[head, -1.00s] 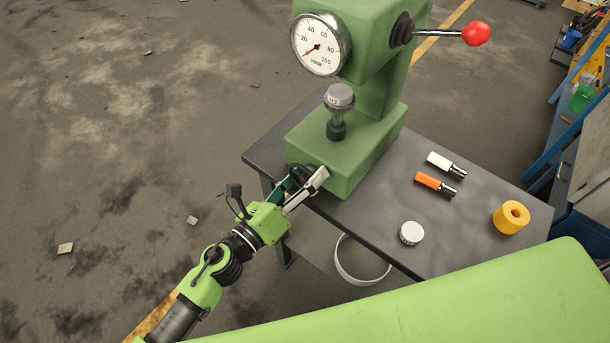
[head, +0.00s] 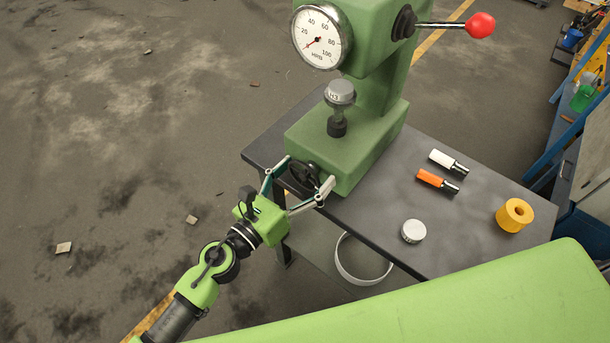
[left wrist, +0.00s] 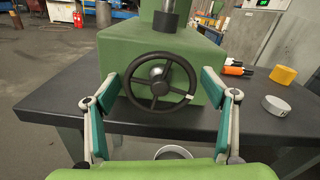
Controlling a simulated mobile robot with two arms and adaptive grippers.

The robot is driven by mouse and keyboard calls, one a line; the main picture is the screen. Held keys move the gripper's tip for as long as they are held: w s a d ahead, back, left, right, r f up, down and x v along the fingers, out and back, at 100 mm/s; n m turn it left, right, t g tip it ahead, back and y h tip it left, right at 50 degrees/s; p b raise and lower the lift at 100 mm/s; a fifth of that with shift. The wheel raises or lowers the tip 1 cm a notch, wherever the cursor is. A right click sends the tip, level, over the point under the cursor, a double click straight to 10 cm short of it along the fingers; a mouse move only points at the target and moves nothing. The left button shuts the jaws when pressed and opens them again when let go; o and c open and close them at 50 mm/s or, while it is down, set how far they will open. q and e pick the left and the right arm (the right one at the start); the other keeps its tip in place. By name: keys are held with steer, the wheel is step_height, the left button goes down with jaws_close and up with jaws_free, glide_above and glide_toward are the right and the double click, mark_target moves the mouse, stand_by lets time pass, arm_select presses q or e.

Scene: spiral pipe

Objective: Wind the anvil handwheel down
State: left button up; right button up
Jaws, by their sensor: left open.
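The anvil handwheel (left wrist: 159,81) is a black spoked wheel with a silver hub on the front of the green hardness tester (head: 340,150). It has a small pale mark on its lower right rim. In the head view the handwheel (head: 304,175) is partly behind my gripper. My left gripper (head: 297,178) is open, with one finger on each side of the wheel. In the left wrist view its fingers (left wrist: 161,92) stand wide apart around the rim; I cannot tell whether they touch it. A grey part marked H3 (head: 340,94) sits on the anvil post above. My right gripper is out of view.
The dark table (head: 385,235) holds a white-handled tool (head: 441,159), an orange-handled tool (head: 430,178), a grey disc (head: 413,231) and a yellow ring (head: 514,215). A lever with a red knob (head: 481,25) sticks out right. A white ring (head: 362,275) lies below the table.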

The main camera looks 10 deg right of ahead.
arm_select(q)
steer(key=b+v, duration=0.5)
steer(key=v, duration=0.9)
steer(key=w+a+f+n+y+p, duration=0.2)
steer(key=w+a+f+n+y, duration=0.1)
steer(key=a+f+n, duration=0.3)
steer(key=w+a+f+n+t+y+p, duration=0.1)
steer(key=w+a+f+n+y+p, duration=0.1)
steer(key=w+a+f+n+y, duration=0.2)
steer(key=shift+a+f+n+y, duration=0.6)
steer(key=shift+a+f+n, duration=1.1)
steer(key=shift+f+n, duration=2.5)
step_height(320, 180, down, 2)
steer(key=shift+f+m, duration=0.1)
steer(key=shift+m, duration=1)
